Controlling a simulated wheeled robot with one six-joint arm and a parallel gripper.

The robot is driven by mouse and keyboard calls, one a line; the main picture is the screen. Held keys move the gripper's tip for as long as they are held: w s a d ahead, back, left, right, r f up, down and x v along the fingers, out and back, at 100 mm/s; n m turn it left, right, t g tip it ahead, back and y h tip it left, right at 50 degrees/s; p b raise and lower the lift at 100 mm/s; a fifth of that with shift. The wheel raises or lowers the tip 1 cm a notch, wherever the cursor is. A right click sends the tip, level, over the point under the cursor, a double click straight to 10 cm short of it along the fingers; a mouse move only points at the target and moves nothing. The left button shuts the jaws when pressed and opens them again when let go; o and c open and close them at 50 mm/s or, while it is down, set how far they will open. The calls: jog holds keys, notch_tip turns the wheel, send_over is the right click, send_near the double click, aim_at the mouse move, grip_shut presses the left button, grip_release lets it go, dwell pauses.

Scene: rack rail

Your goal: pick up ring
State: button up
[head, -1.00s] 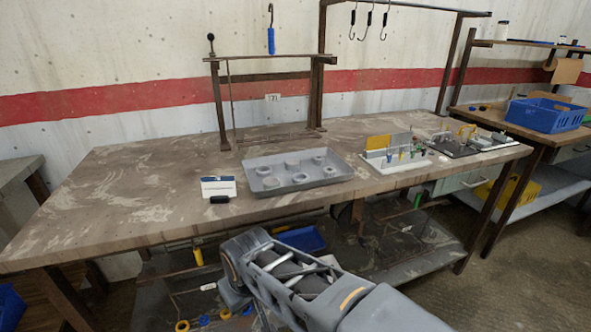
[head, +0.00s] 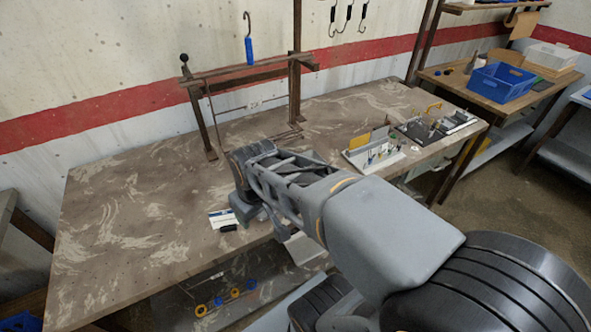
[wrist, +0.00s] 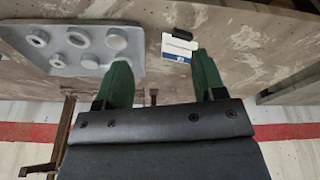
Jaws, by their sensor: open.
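In the wrist view a grey tray (wrist: 135,62) holds several round grey pieces. At least two look like rings, one at the left (wrist: 38,38) and one in the upper middle (wrist: 78,36); the others look like caps or short cylinders. My gripper (wrist: 162,60) has its two green fingers spread with nothing between them. It is above the table, between the tray and a white-and-blue card. Yellow and blue rings (head: 218,302) also show low down beneath the table front.
A metal frame (head: 250,68) with a blue-handled hook rises at the back. A fixture board (head: 375,155) lies to the right. The table's left side is clear.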

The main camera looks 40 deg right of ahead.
jog(key=w+d+r+n+g+p, duration=0.1)
jog(key=w+d+r+n+p, duration=0.1)
jog(key=w+d+r+n, duration=0.35)
jog(key=w+d+f+n+g+y, duration=0.1)
jog(key=w+d+f+n, duration=0.25)
jog(key=d+n, duration=0.35)
jog(key=w+d+f+n+g, duration=0.15)
jog(key=d+f+n, duration=0.25)
jog(key=d, duration=0.5)
jog(key=shift+n+t, duration=0.25)
jog(key=shift+t, duration=0.1)
jog(key=f, duration=0.5)
jog(key=a+f, duration=0.1)
jog(key=f, duration=0.1)
jog(key=shift+f+p, duration=0.25)
jog(key=shift+p, duration=0.1)
jog(key=shift+a+f+p, duration=0.25)
jog(key=shift+f+p, duration=0.2)
jog(key=shift+f, duration=1.05)
jog(key=shift+a+f+p, duration=0.2)
jog(key=shift+f+p, duration=0.2)
jog(key=shift+f, duration=1.1)
jog(key=c, duration=0.6)
jog(key=shift+r, duration=0.1)
